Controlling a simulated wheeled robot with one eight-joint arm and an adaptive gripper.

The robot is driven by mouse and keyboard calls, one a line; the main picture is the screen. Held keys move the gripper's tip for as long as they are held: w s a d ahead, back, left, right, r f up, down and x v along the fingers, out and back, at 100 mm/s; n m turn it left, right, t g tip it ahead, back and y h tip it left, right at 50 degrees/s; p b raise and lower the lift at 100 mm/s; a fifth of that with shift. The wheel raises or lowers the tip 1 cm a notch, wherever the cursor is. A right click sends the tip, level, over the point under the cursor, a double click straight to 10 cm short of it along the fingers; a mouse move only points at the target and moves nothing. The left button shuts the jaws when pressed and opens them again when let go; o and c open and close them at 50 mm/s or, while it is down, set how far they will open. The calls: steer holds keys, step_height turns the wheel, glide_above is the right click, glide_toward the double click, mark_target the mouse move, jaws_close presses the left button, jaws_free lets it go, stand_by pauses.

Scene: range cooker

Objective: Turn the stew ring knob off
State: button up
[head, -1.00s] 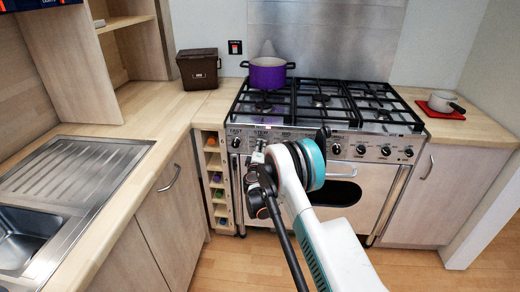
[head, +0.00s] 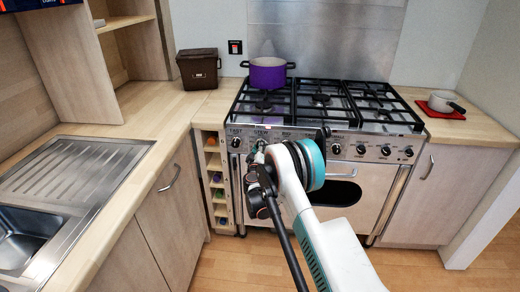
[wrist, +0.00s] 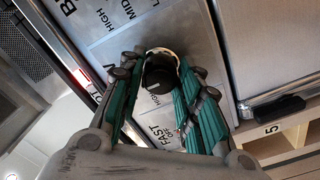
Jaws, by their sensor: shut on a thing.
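The stew ring knob (wrist: 166,76) is black with a pale collar, on the cooker's steel front panel. My gripper (wrist: 160,88) is shut on it, with a teal-sided finger on each side. In the head view my gripper (head: 260,156) is at the panel below the STEW label, and the fingers mostly cover the knob. The knob's pointer setting cannot be read clearly. The FAST knob (head: 236,142) is just to the left, apart from the gripper.
Several more knobs (head: 361,149) run along the panel to the right. A purple pot (head: 267,74) stands on the back left of the hob. The oven handle (head: 338,177) is below the panel. A narrow bottle rack (head: 216,178) is left of the cooker.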

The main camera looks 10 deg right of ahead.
steer(key=o, duration=1)
steer(key=shift+o, duration=0.2)
steer(key=shift+s, duration=0.1)
steer(key=v, duration=1.1)
steer(key=shift+s, duration=0.35)
steer(key=shift+a, duration=0.15)
